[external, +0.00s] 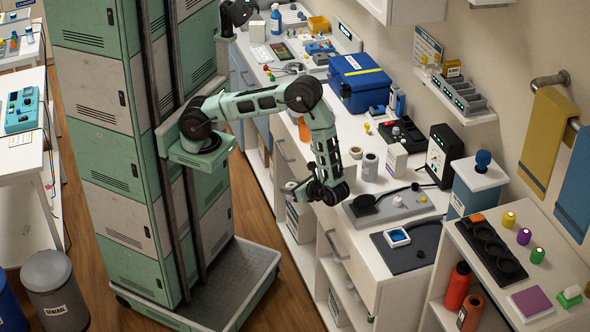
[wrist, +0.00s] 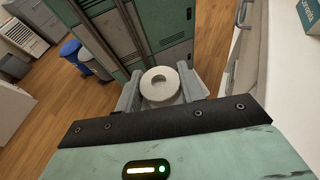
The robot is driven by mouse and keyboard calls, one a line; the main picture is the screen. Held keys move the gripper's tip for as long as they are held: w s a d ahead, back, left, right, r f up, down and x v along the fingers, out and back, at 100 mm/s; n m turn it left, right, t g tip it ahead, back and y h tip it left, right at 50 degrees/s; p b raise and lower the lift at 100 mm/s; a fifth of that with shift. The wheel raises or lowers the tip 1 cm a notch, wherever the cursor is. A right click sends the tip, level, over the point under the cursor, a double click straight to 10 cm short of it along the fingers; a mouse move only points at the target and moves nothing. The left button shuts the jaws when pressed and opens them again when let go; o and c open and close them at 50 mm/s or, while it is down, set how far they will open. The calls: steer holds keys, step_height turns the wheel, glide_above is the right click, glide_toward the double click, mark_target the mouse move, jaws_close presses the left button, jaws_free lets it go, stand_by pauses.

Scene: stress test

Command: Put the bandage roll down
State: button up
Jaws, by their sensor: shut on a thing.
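The bandage roll (wrist: 160,94) is off-white with a round hole in its middle, and shows in the wrist view between the two grey fingers. My gripper (wrist: 161,88) is shut on it, one finger on each side. In the external view my gripper (external: 306,190) hangs from the bent arm just off the front edge of the white counter (external: 345,253). It is above the floor side of the drawers, close to the worktop's height. I cannot clearly make out the roll in the external view.
A grey device (external: 400,207) with a black cable and a dark mat (external: 413,247) with a blue-and-white dish stand near the counter's front. Small cylinders (external: 370,166), a white box (external: 396,160) and a black unit (external: 440,155) stand behind.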

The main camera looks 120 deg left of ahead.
steer(key=w+d+r+n+t+h, duration=0.2)
steer(key=w+r+n+t+h, duration=0.4)
steer(key=r+n+h, duration=0.7)
steer(key=w+a+r+n+t+h, duration=0.1)
steer(key=w+a+n+t+h, duration=0.25)
steer(key=a+n, duration=0.2)
steer(key=s+a+n+t+y+b, duration=0.1)
steer(key=a+n+t+y+b, duration=0.3)
steer(key=a, duration=0.7)
steer(key=s+a+f+n+t+b, duration=0.1)
steer(key=s+a+n+t+b, duration=0.15)
steer(key=a+n+t, duration=0.6)
steer(key=s+a+n+t+y+b, duration=0.15)
steer(key=a+b, duration=0.25)
steer(key=a, duration=0.9)
steer(key=shift+t, duration=0.25)
steer(key=shift+w+a+f+p, duration=0.1)
steer(key=shift+w+f+p, duration=0.1)
steer(key=shift+f, duration=2.2)
steer(key=shift+w+a+f+p, duration=0.1)
steer(key=shift+f+p, duration=0.05)
steer(key=shift+f, duration=2.25)
